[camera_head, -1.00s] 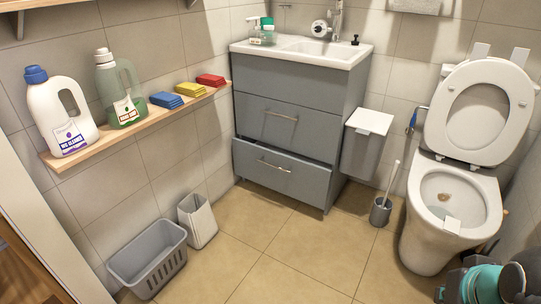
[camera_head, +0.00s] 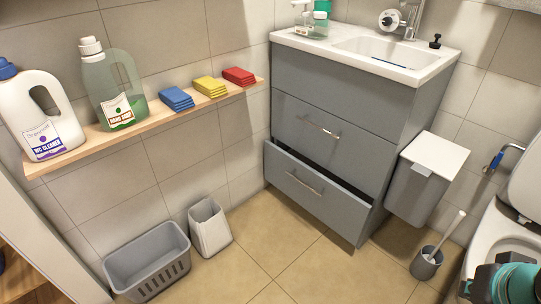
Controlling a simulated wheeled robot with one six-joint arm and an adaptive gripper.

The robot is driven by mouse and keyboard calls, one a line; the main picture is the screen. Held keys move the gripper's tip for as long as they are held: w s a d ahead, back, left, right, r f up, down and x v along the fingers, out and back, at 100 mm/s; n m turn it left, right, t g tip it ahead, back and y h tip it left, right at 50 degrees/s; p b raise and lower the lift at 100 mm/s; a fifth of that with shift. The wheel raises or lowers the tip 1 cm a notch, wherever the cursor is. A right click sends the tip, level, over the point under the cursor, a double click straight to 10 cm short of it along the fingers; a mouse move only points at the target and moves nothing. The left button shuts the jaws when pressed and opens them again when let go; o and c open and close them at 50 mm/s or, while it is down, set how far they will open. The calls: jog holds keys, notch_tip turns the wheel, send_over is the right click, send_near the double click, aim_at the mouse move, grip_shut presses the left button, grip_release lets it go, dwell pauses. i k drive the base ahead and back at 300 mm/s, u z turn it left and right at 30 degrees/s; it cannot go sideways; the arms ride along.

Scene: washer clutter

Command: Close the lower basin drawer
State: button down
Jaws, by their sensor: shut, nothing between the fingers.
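The lower basin drawer (camera_head: 310,193) is the bottom grey front of the basin cabinet (camera_head: 345,82), with a horizontal metal handle (camera_head: 304,183). It stands pulled out a little, and a dark gap shows along its top edge. The upper drawer (camera_head: 325,128) above it sits flush and has its own handle (camera_head: 321,126). A teal and black part of my arm shows at the bottom right corner, well apart from the drawer. My gripper's fingers are not in the picture.
A grey bin (camera_head: 424,180) with a white lid hangs beside the cabinet's right side. A toilet brush holder (camera_head: 425,264) and toilet (camera_head: 505,245) stand at right. A grey basket (camera_head: 148,262) and small white bin (camera_head: 210,228) stand at left. The tiled floor (camera_head: 310,265) before the drawer is clear.

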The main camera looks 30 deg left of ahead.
aim_at(343, 208)
jog(key=u, duration=0.85)
jog(key=i, duration=0.9)
jog(key=u, duration=0.85)
